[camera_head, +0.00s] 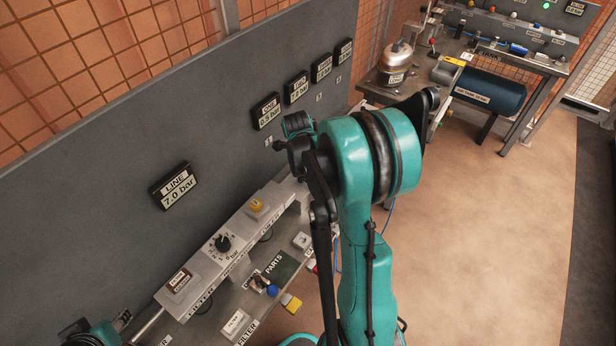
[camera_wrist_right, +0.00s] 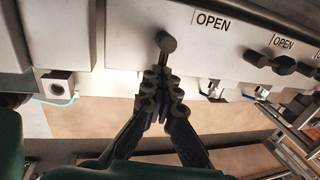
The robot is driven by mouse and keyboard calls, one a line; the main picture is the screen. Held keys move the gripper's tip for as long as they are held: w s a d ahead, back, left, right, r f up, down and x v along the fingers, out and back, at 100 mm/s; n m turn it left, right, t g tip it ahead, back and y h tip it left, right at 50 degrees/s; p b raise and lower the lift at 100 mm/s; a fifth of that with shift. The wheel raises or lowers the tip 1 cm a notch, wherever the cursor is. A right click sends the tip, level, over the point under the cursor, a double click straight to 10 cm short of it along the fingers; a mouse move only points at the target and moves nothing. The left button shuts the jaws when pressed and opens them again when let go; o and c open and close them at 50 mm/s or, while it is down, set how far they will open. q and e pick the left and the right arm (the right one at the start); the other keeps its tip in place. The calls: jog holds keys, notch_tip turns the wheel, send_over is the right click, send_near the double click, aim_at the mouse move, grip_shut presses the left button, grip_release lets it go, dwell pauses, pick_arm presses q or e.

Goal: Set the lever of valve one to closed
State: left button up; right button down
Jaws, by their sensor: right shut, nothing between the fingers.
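In the right wrist view, a dark lever with a rounded knob (camera_wrist_right: 167,42) stands on a pale manifold face (camera_wrist_right: 130,35), left of an OPEN label (camera_wrist_right: 210,20). Its number cannot be read. My right gripper (camera_wrist_right: 162,75) is shut and empty, its fingertips at the lower end of this lever; I cannot tell whether they touch it. In the head view, my teal right arm hides the right gripper and the levers. The display marked ONE (camera_head: 266,111) hangs on the grey panel and appears to read 0.5 bar.
More dark levers (camera_wrist_right: 255,58) with another OPEN label (camera_wrist_right: 283,42) are to the right in the wrist view. A line display (camera_head: 173,186) reads 7.0 bar. A regulator knob (camera_head: 222,243) and parts tray (camera_head: 272,268) are at left. A blue tank (camera_head: 490,92) is at the back.

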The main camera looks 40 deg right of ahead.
jog(key=shift+s+f, duration=0.2)
jog(key=shift+s, duration=0.15)
jog(key=c, duration=1.6)
grip_release()
jog(key=shift+d, duration=0.15)
jog(key=v, duration=1.2)
jog(key=shift+w, duration=0.45)
